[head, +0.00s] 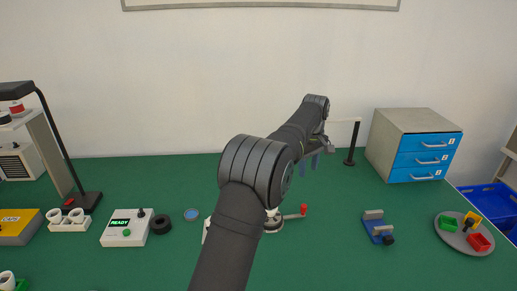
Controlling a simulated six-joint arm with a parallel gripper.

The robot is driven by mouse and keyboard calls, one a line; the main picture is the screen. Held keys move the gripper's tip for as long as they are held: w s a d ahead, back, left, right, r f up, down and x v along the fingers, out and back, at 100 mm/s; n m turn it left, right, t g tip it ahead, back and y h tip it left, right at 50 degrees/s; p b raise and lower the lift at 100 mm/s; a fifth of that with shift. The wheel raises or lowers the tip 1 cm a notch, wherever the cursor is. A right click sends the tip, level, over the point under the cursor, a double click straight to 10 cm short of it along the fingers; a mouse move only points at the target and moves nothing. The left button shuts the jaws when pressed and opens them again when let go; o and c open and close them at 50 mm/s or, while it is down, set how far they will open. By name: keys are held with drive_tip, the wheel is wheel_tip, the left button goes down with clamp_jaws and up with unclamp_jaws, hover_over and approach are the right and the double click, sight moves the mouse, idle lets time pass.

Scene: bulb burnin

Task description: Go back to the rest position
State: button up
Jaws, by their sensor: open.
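My gripper (314,160) is at the end of my dark arm, which reaches up from the bottom middle of the head view. The gripper hangs above the back half of the green table (340,255), left of the drawer cabinet. Its fingers point down and are apart, with nothing seen between them. My arm hides part of a device with a red-tipped lever (303,210) on the table behind it.
A control box (125,228) reading READY, a black ring (160,224) and a lamp (57,140) stand left. A blue vise (378,228), a round tray (450,240) and a drawer cabinet (390,137) stand right. A black post (352,143) stands near the gripper.

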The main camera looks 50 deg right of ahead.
sight(304, 205)
wheel_tip(304, 205, down, 17)
drive_tip(key=shift+f, duration=0.15)
idle(0.4)
